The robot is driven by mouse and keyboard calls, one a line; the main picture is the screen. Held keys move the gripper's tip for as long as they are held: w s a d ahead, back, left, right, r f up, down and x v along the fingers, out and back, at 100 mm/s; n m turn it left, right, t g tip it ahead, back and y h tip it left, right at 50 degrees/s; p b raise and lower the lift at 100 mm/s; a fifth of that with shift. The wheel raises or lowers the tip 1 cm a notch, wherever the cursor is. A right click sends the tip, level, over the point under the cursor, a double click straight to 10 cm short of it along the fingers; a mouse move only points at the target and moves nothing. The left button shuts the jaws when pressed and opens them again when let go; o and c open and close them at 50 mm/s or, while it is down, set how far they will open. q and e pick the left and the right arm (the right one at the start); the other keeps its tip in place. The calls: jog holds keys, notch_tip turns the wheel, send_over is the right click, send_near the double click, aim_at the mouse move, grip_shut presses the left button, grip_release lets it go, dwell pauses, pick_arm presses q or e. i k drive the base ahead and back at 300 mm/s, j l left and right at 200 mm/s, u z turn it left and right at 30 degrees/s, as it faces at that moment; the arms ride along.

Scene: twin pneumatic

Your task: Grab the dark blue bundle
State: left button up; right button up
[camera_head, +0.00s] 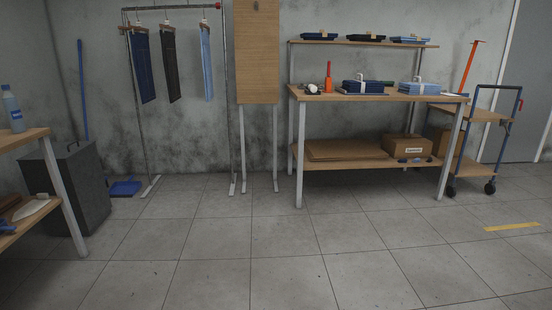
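A dark blue bundle (361,87) lies on the middle top of the wooden workbench (300,94), tied with a light band that stands up on top. A light blue bundle (419,87) with a similar white band lies to its right. Dark folded cloths (319,36) and (365,37) sit on the shelf above, beside a light blue one (409,40). The bench stands across the room. Neither of my grippers shows in the head view.
Open tiled floor (300,245) lies before the bench. A wheeled cart (480,117) stands to its right, a clothes rack (227,100) to its left. A table (30,136) and a dark bin (85,195) stand at the left. Cardboard (345,149) and a box (405,147) lie on the lower shelf.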

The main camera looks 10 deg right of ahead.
aim_at(354, 86)
jog(key=i+l+z, duration=0.3)
jog(key=i, duration=0.8)
jog(key=i+z, duration=0.3)
jog(key=i, duration=0.75)
